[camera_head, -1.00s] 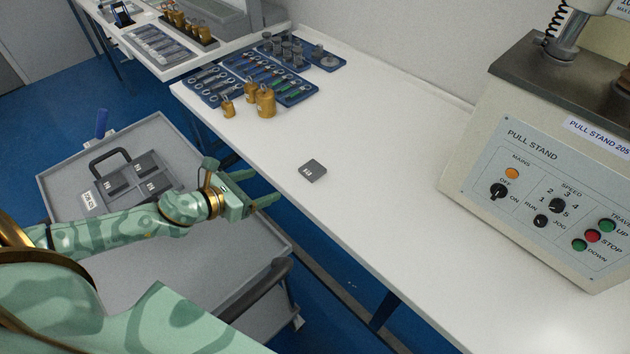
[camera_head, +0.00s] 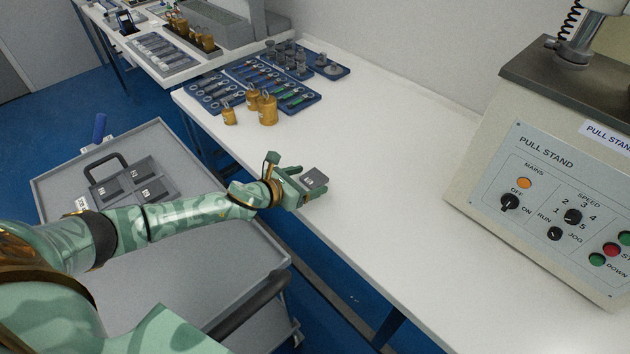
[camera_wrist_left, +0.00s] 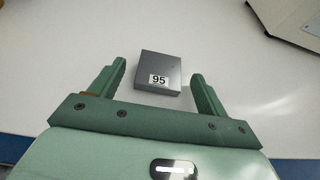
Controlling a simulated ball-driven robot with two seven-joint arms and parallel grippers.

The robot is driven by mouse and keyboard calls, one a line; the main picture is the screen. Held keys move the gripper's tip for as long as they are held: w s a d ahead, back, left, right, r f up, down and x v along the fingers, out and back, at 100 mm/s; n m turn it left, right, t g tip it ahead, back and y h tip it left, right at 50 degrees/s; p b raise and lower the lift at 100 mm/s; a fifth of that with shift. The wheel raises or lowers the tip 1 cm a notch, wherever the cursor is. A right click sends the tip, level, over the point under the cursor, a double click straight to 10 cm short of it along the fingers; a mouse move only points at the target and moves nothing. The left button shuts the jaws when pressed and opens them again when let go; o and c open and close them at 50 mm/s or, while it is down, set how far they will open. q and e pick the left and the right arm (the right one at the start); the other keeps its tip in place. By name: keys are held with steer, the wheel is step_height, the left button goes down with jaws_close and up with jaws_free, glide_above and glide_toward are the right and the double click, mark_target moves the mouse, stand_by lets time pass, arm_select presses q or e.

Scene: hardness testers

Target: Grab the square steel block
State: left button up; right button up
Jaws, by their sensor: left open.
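The square steel block (camera_head: 314,179) is a dark grey flat square with a small white label. It lies on the white bench near its front edge. In the left wrist view the block (camera_wrist_left: 158,70) shows its label "95". My left gripper (camera_head: 310,187) reaches over the bench edge to the block. In the left wrist view the left gripper (camera_wrist_left: 160,82) is open, with one finger on each side of the block and a visible gap to each. The block lies between and slightly beyond the fingertips. My right gripper is not in view.
A pull stand machine (camera_head: 545,190) stands on the right of the white bench (camera_head: 400,200). Brass weights (camera_head: 266,110) and blue tool trays (camera_head: 285,93) are at the back left. A grey cart (camera_head: 215,255) with more dark blocks (camera_head: 152,190) stands below my left arm. The bench middle is clear.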

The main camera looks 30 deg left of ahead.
arm_select(q)
steer(key=shift+w+d+f, duration=0.1)
steer(key=shift+w+f, duration=0.05)
steer(key=shift+w, duration=0.15)
steer(key=c, duration=1.3)
